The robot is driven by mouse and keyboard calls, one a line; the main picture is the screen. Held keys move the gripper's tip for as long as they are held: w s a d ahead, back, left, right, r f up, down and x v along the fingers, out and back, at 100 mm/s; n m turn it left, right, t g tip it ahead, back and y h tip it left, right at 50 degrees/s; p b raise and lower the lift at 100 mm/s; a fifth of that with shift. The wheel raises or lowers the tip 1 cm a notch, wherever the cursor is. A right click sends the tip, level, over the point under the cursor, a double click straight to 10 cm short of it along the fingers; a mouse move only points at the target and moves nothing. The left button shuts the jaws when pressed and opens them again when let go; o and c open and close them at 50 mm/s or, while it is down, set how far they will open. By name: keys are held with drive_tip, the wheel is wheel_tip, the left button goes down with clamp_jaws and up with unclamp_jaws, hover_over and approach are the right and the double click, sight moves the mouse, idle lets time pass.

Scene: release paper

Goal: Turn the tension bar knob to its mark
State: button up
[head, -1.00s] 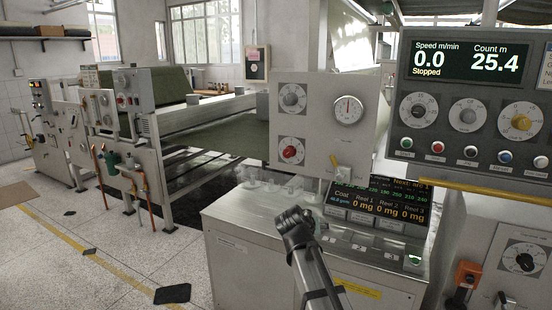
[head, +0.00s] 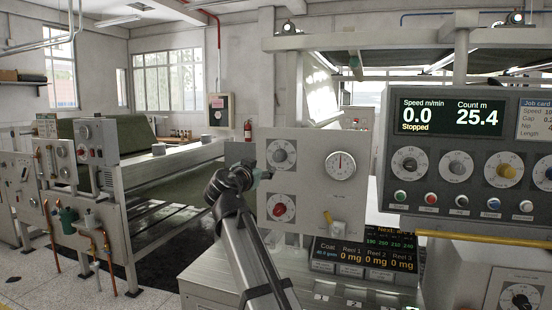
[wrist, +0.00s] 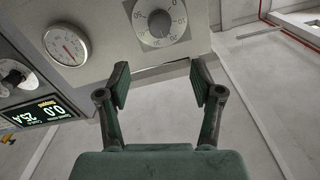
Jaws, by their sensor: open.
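A light grey panel (head: 310,205) carries a grey knob (head: 281,154) on a dark scale plate at upper left and a red knob (head: 281,209) below it. Their name labels are too small to read, so I cannot tell which is the tension bar knob. My gripper (head: 265,178) is just left of and below the grey knob in the head view. In the wrist view, my gripper (wrist: 160,82) is open and empty, its two dark green fingers spread. The grey knob (wrist: 160,20) shows ahead of the fingers there, apart from them. The knob's mark is not clear.
A round gauge (head: 340,166) and a yellow lever (head: 329,218) are on the same panel. A dark console (head: 455,150) with a "Stopped" display, knobs and buttons stands at right. A desk with a lit screen (head: 362,257) lies below the panel.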

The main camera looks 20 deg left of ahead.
sight(277, 158)
drive_tip(key=w+p, duration=0.2)
drive_tip(key=w, duration=0.3)
drive_tip(key=w+p, duration=0.2)
drive_tip(key=w, duration=0.3)
drive_tip(key=w+a+p, duration=0.1)
drive_tip(key=w+p, duration=0.1)
drive_tip(key=w, duration=0.3)
drive_tip(key=shift+r+p, duration=0.2)
drive_tip(key=shift+p, duration=0.1)
drive_tip(key=shift+w+f, duration=0.2)
drive_tip(key=shift+w, duration=0.45)
drive_tip(key=c, duration=1.1)
